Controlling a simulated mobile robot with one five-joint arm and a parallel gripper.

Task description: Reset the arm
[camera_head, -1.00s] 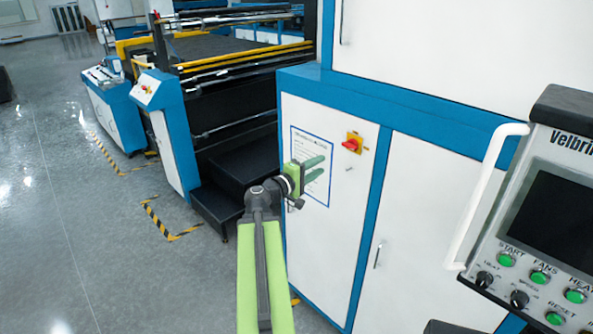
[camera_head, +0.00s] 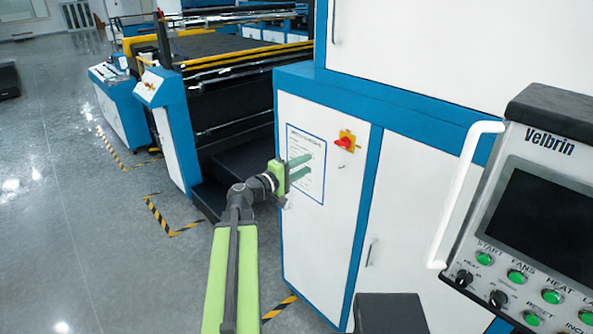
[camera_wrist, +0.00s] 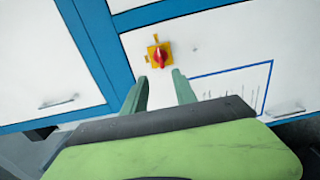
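My arm reaches forward from the bottom of the head view. My gripper (camera_head: 300,166) is at its end, in front of the white cabinet door with the posted sheet. In the wrist view my gripper (camera_wrist: 160,88) shows two green fingers standing apart with nothing between them, so it is open and empty. Beyond the fingertips is the red rotary switch on its yellow plate (camera_wrist: 158,55). In the head view the switch (camera_head: 345,142) is to the right of the gripper, and the fingers do not appear to touch it.
The blue-and-white cabinet (camera_head: 330,235) stands close ahead. A control panel marked Velbrin (camera_head: 545,190), with a white handle (camera_head: 463,195) and green buttons, is at the right. A roller machine (camera_head: 235,90) is behind at the left. Open grey floor (camera_head: 70,190) lies to the left.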

